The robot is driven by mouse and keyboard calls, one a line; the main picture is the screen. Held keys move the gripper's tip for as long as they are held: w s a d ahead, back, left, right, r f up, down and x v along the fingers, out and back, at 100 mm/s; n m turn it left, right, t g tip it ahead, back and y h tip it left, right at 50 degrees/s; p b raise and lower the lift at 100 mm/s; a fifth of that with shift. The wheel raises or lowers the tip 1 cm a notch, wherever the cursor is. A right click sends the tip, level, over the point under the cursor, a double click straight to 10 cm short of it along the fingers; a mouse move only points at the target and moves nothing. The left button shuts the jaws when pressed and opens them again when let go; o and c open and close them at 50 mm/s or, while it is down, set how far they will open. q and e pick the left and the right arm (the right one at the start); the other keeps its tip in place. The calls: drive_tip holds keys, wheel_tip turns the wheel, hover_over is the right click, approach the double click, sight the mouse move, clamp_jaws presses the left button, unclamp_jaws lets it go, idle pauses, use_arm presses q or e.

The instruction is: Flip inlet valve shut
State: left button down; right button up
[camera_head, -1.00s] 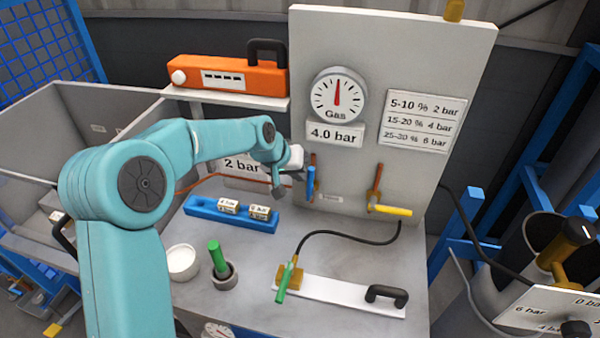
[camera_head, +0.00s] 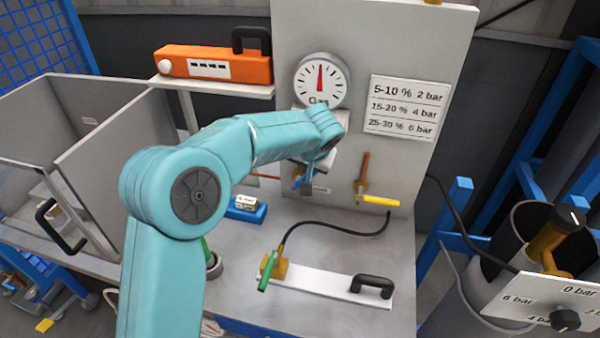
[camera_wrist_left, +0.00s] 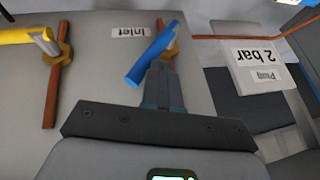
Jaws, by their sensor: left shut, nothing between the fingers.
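The inlet valve's blue handle (camera_wrist_left: 152,54) is beside the upside-down "Inlet" label (camera_wrist_left: 129,31) in the left wrist view. It lies at a slant to its short copper pipe (camera_wrist_left: 160,24). In the head view only a small part of the blue handle (camera_head: 298,182) shows behind my wrist. My left gripper (camera_wrist_left: 163,68) is shut and empty, with its fingertips right at the handle; I cannot tell if they touch it. In the head view the left gripper (camera_head: 308,180) is largely hidden by its own wrist. My right gripper is not in view.
A yellow-handled valve (camera_head: 378,200) is on the panel (camera_head: 400,165) to the right, its handle crosswise. The gas gauge (camera_head: 321,80) is above my wrist. A white plate (camera_head: 330,286) with a black grip and a hose (camera_head: 340,232) are on the bench below.

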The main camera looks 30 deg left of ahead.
use_arm(q)
drive_tip(key=w+d+f+m+g+y+b, duration=0.1)
drive_tip(key=d+f+m+y+b, duration=0.1)
drive_tip(key=d+f+y+b, duration=0.3)
drive_tip(key=shift+w+d+f+m+y+b, duration=0.25)
drive_tip(key=shift+f+y+b, duration=0.25)
drive_tip(key=shift+y+b, duration=0.8)
use_arm(e)
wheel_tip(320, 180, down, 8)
drive_tip(key=shift+p, duration=0.3)
use_arm(q)
drive_tip(key=shift+s+f+y, duration=0.1)
drive_tip(key=shift+y, duration=0.2)
drive_tip(key=a+r+v, duration=0.1)
drive_tip(key=r+v, duration=0.1)
drive_tip(key=v, duration=1)
drive_tip(key=shift+r+p, duration=0.25)
drive_tip(key=shift+p, duration=0.2)
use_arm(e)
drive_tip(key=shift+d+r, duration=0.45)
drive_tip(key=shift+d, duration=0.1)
use_arm(q)
drive_tip(key=shift+s, duration=0.1)
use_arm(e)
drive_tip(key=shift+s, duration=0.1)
